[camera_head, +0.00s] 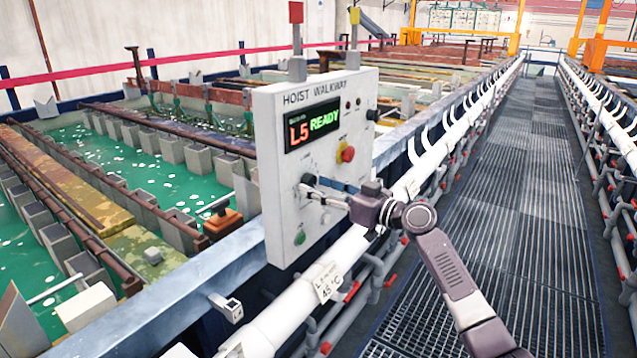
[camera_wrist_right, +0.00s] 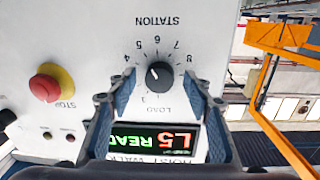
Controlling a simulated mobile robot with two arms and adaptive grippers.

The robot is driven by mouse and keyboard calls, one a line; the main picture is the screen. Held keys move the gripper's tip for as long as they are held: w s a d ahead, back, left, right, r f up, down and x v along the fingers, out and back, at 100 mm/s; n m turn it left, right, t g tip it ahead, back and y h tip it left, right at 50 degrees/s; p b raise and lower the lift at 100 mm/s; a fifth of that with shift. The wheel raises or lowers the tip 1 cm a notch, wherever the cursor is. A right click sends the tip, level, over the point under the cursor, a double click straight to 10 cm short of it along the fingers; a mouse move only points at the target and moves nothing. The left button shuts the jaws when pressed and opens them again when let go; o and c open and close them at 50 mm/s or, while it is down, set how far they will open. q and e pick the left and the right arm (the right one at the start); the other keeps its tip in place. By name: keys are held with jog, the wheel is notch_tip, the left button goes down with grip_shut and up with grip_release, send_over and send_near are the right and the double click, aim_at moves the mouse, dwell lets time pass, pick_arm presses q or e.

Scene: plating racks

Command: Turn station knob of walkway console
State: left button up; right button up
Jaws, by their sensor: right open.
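The walkway console (camera_head: 268,118) is a white box labelled HOIST WALKWAY, with a lit display (camera_head: 312,129) reading L5 READY. Its station knob (camera_wrist_right: 159,75) is small, round and black, ringed by numbers. The wrist view shows the console upside down. The knob's white mark points to the upper left there, roughly toward the 4 and 5. My right gripper (camera_wrist_right: 161,80) is open, one finger on each side of the knob; I cannot tell whether they touch it. In the head view the right gripper (camera_head: 312,188) reaches the console face and partly hides the knob. My left gripper is not in view.
A red stop button on a yellow base (camera_head: 345,153) and a green button (camera_head: 299,238) are on the console face. A white pipe (camera_head: 270,327) runs below. Green tanks (camera_head: 85,150) lie left; the grated walkway (camera_head: 520,190) is clear on the right.

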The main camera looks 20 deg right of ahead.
jog(key=shift+w, duration=0.1)
jog(key=shift+c, duration=0.5)
jog(key=c, duration=1)
jog(key=shift+c, duration=0.2)
jog(key=shift+m, duration=0.3)
